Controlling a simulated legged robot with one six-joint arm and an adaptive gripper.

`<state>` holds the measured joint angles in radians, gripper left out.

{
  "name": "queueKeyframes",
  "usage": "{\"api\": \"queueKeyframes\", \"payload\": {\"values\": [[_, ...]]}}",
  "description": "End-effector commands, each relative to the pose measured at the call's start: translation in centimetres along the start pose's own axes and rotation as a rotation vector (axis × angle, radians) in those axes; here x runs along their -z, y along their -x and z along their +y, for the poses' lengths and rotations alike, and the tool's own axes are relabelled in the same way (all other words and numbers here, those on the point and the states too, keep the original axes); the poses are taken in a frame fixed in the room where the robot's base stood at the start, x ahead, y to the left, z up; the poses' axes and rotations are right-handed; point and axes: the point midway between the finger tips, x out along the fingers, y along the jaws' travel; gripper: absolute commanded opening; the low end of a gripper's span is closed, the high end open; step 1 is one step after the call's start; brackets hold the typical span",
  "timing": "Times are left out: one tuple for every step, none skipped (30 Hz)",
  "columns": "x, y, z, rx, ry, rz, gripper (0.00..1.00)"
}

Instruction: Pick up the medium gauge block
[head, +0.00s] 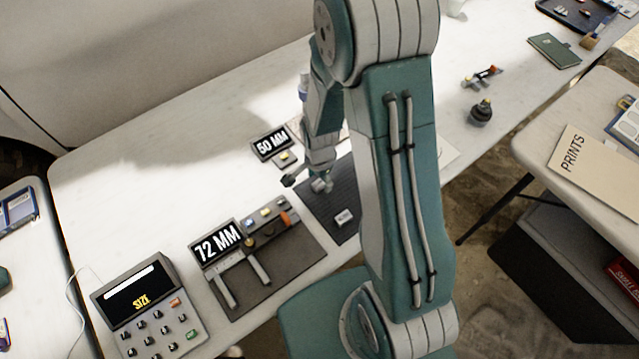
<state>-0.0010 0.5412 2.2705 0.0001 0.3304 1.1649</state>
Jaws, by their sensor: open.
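A small whitish block with dark marking (343,217) lies on a dark ribbed mat (315,207) in the middle of the table. I cannot tell from its marking whether it is the medium gauge block. My gripper (305,184) is open above the far left part of the mat, up and left of this block and apart from it. My own arm hides the right part of the mat and anything there.
A 50 MM display (271,144) stands behind the gripper. A caliper-like tool (246,277) and a 72 MM display (220,243) sit on a dark board at front left. A keypad device (150,305) stands farther left. The table's back left is clear.

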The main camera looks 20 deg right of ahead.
Motion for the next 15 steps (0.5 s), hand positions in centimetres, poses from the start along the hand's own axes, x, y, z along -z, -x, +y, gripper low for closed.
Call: {"api": "queueKeyframes", "payload": {"values": [[-0.02,-0.67,0.03,-0.003,0.001,-0.001,0.74],[-0.02,-0.95,0.02,-0.002,0.001,-0.001,0.74],[-0.02,-1.21,0.02,-0.001,0.001,0.000,0.74],[-0.01,-1.34,0.02,0.000,0.001,0.000,0.74],[-0.01,-1.44,0.01,0.000,0.001,0.000,0.74],[-0.01,-1.50,0.01,0.001,0.001,0.000,0.74],[0.00,-1.52,0.00,0.001,0.001,0.000,0.74],[0.00,-1.52,0.00,0.001,0.001,0.000,0.74],[0.00,-1.50,-0.01,0.001,0.001,0.001,0.74],[0.00,-1.50,0.00,0.001,0.001,0.000,0.74],[0.00,-1.49,0.00,0.001,0.001,0.000,0.74],[0.02,-1.49,0.00,0.001,0.001,0.000,0.70],[0.03,-1.49,0.01,0.001,0.001,0.000,0.56],[0.05,-1.49,0.02,0.001,0.001,0.000,0.43],[0.06,-1.48,0.02,0.001,0.001,0.000,0.25]]}}
